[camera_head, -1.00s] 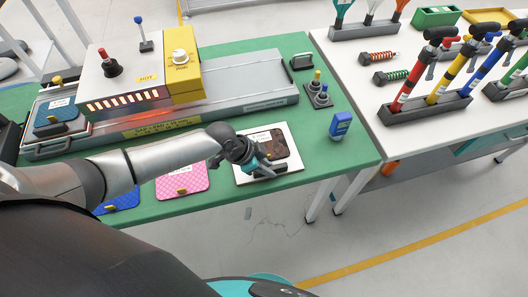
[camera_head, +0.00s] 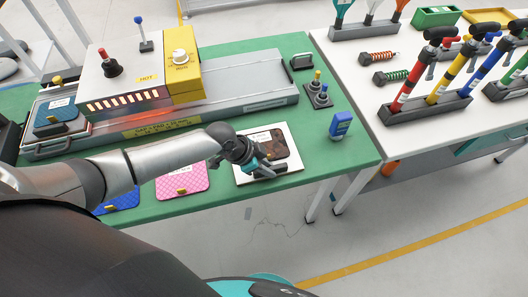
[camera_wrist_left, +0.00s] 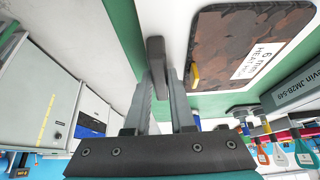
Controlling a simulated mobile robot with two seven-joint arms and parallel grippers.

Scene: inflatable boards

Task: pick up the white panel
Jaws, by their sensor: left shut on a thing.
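The white panel (camera_head: 294,168) lies at the front right of the green table, with a dark brown mottled plate (camera_head: 270,141) on it. It also shows in the left wrist view (camera_wrist_left: 176,28), where the plate (camera_wrist_left: 255,40) has a yellow tab and a white label. My left gripper (camera_head: 264,171) is over the panel's front part. In the left wrist view its fingers (camera_wrist_left: 160,95) are closed around a dark upright handle (camera_wrist_left: 156,60) at the panel's edge. I cannot tell whether the panel is clear of the table. My right gripper is not in view.
A pink plate (camera_head: 182,181) and a blue plate (camera_head: 120,202) lie left of the panel. A blue device (camera_head: 341,125) stands to its right. The grey and yellow heating machine (camera_head: 183,80) is behind. A white table (camera_head: 350,95) with pumps adjoins at right.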

